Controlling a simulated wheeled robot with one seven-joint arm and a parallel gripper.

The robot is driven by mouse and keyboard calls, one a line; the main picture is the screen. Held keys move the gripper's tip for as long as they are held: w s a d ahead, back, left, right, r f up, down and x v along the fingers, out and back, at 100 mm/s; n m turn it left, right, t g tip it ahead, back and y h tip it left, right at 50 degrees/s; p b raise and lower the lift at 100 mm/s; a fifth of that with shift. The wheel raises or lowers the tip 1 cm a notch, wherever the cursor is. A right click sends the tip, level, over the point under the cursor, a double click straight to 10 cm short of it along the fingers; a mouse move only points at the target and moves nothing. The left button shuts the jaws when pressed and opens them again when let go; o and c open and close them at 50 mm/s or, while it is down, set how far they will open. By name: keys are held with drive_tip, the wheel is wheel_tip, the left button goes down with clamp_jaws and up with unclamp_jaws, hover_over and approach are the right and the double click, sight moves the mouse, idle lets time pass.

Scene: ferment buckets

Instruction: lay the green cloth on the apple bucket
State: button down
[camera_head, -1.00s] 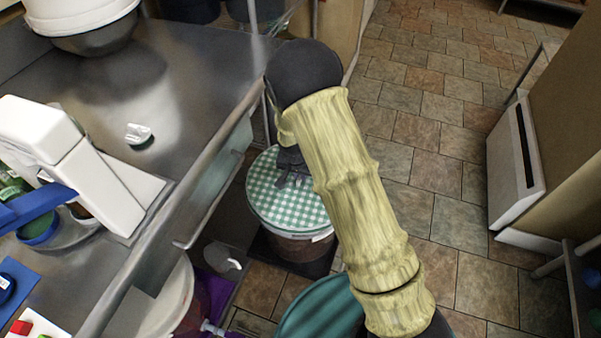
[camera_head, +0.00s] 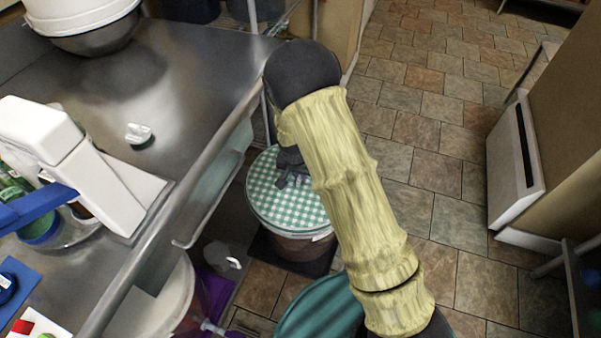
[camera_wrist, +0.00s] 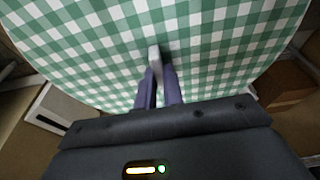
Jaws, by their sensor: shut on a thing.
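The green-and-white checked cloth (camera_head: 289,208) lies spread over the top of a bucket (camera_head: 297,247) on the floor, and covers its whole opening as seen from above. The bucket's brownish contents show through its side; I cannot tell whether they are apple. My gripper (camera_head: 292,181) points down at the cloth near its middle. In the wrist view the cloth (camera_wrist: 220,35) fills the upper part, and my gripper (camera_wrist: 157,78) is shut at its surface, with a small grey piece at the fingertips. My arm hides the cloth's right edge.
A steel counter (camera_head: 190,75) with a rail stands left of the bucket. A white bucket (camera_head: 160,310) with reddish contents and a teal round thing (camera_head: 315,310) are near the bottom. Tiled floor (camera_head: 440,170) is open on the right, beside a white panel (camera_head: 515,165).

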idle(0.3)
drive_tip(key=c, duration=0.9)
unclamp_jaws()
drive_tip(key=shift+w+d+p+v, duration=0.1)
drive_tip(key=shift+w+p+v, duration=0.15)
drive_tip(key=shift+p+v, duration=0.8)
drive_tip(key=shift+w+d+p+v, duration=0.1)
drive_tip(key=shift+w+p+v, duration=0.15)
drive_tip(key=shift+p+v, duration=0.75)
drive_tip(key=shift+w+d+p+v, duration=0.1)
drive_tip(key=shift+w+p+v, duration=0.15)
drive_tip(key=shift+p+v, duration=0.8)
drive_tip(key=shift+a+r+b, duration=0.1)
drive_tip(key=shift+r+b, duration=0.2)
drive_tip(key=shift+r, duration=0.15)
